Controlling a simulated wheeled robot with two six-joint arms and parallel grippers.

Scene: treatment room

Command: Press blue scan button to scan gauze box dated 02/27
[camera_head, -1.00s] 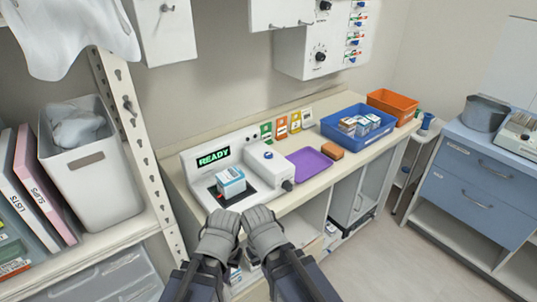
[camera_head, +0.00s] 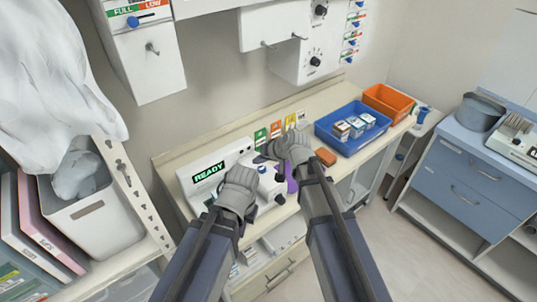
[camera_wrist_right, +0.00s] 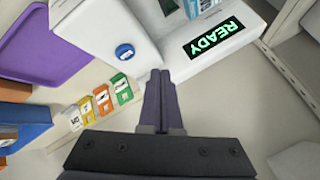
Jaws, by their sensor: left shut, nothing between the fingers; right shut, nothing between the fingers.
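The white scanner shows a green READY display (camera_head: 208,172), also in the right wrist view (camera_wrist_right: 214,37). The blue scan button (camera_head: 262,169) is on top of the white housing, and it shows clearly in the right wrist view (camera_wrist_right: 124,51). A white and teal gauze box (camera_wrist_right: 203,5) shows partly at the top edge of the right wrist view; my left gripper hides it in the head view. Its date is not readable. My left gripper (camera_head: 238,184) is shut and empty in front of the scanner pad. My right gripper (camera_head: 266,151) is shut and empty, its tips (camera_wrist_right: 160,76) beside the housing, apart from the button.
A purple tray (camera_wrist_right: 52,35) lies beside the housing. A blue bin (camera_head: 345,146) with several boxes and an orange bin (camera_head: 388,103) stand to the right. Coloured cards (camera_head: 276,128) stand along the wall. A shelf with a grey bin (camera_head: 105,222) is at left.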

